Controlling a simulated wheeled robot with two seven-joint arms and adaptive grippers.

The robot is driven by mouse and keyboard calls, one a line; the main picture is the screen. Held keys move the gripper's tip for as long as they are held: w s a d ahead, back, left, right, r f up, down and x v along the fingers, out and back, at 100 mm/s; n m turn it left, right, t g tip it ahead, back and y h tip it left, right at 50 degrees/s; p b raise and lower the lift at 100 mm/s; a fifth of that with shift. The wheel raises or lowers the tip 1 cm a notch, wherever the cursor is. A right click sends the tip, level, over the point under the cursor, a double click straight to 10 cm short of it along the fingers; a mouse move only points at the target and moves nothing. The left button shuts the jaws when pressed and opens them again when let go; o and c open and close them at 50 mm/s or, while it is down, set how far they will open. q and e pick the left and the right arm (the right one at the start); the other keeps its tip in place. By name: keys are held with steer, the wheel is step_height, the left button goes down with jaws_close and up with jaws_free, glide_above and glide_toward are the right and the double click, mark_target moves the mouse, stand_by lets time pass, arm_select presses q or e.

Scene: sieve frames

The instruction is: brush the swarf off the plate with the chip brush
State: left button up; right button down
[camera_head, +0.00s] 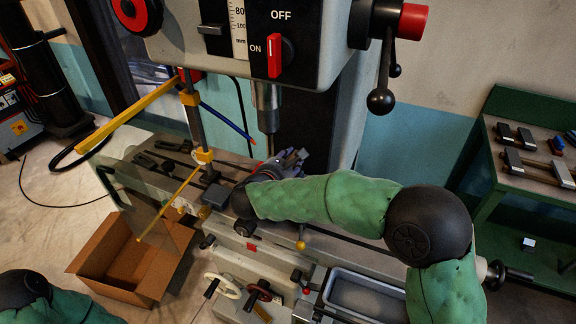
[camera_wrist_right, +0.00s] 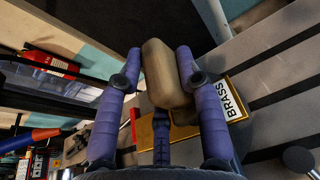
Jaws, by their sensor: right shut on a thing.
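My right gripper (camera_head: 290,160) is over the machine table in the head view, below and beside the spindle. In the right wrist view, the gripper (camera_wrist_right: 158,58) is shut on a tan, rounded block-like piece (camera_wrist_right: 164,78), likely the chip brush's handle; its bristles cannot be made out. Below it lies a brass-coloured plate (camera_wrist_right: 146,131) with a white label (camera_wrist_right: 229,99) reading BRASS. I cannot tell whether the held piece touches it. No swarf can be made out. My left arm shows at the bottom left of the head view, but its gripper is out of the frame.
The spindle (camera_head: 267,108) hangs close to my right gripper. A clear guard with yellow bars (camera_head: 130,112) stands left. An open cardboard box (camera_head: 112,291) is on the floor. A grey tray (camera_head: 366,298) sits in front; a green bench (camera_head: 484,160) with metal blocks stands right.

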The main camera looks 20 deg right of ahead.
stand_by(0.3)
steer(key=shift+s+a+b, duration=0.6)
steer(key=shift+s+a, duration=0.85)
steer(key=shift+a, duration=0.2)
steer(key=v, duration=0.8)
steer(key=shift+s+r, duration=0.1)
steer(key=shift+s, duration=0.05)
